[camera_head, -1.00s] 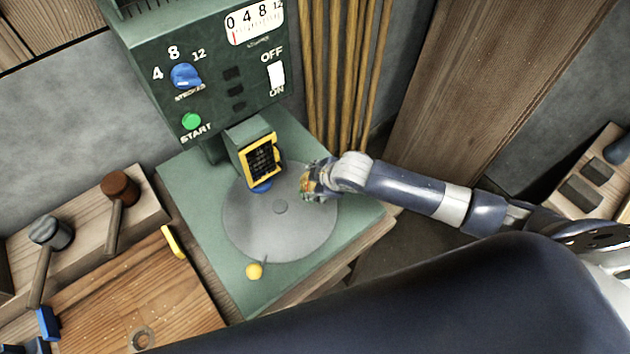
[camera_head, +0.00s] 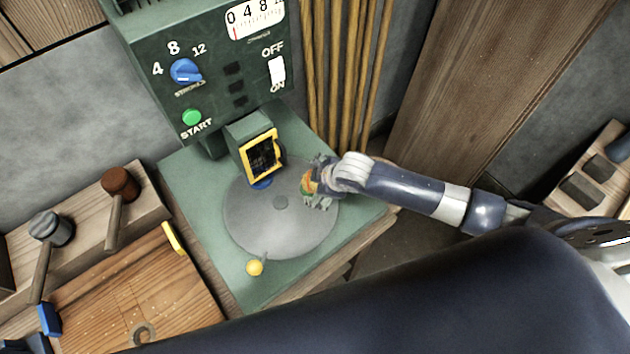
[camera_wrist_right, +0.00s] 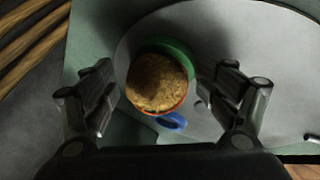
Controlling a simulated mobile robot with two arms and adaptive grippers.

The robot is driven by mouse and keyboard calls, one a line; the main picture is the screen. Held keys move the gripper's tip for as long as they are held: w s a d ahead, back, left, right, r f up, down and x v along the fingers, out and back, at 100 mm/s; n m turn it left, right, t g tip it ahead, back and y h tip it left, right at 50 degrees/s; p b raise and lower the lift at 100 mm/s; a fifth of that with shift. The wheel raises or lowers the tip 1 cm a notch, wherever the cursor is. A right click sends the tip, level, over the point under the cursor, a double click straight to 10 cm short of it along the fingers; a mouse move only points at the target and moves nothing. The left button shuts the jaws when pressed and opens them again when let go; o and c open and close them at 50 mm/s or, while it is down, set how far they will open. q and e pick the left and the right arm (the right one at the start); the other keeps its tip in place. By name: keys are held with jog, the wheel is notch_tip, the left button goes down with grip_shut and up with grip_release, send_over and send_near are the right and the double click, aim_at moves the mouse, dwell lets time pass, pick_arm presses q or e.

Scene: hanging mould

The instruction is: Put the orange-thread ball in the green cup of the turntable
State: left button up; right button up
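The turntable is a grey round disc (camera_head: 260,225) on a green machine table. My right gripper (camera_head: 313,186) is low over its right edge. In the right wrist view, the ball (camera_wrist_right: 156,82) is brown and rough, with an orange thread line along its lower edge. The green cup's rim (camera_wrist_right: 172,47) shows around the ball's upper side. The ball appears seated in the cup, but its depth is hidden. My right gripper (camera_wrist_right: 160,92) has its fingers spread, with gaps on both sides of the ball. My left gripper is not in view.
The green machine (camera_head: 215,70) stands behind the disc, its yellow-framed head (camera_head: 262,155) overhanging it. A blue piece (camera_wrist_right: 172,121) lies beside the cup. A yellow-knobbed lever (camera_head: 254,268) is at the disc's front. Two mallets rest on the bench at left.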

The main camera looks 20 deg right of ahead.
jog(key=shift+r, duration=0.1)
jog(key=shift+s+r, duration=0.2)
jog(key=shift+r, duration=0.35)
jog(key=v, duration=1.1)
jog(key=shift+f, duration=0.15)
jog(key=shift+s+d, duration=0.1)
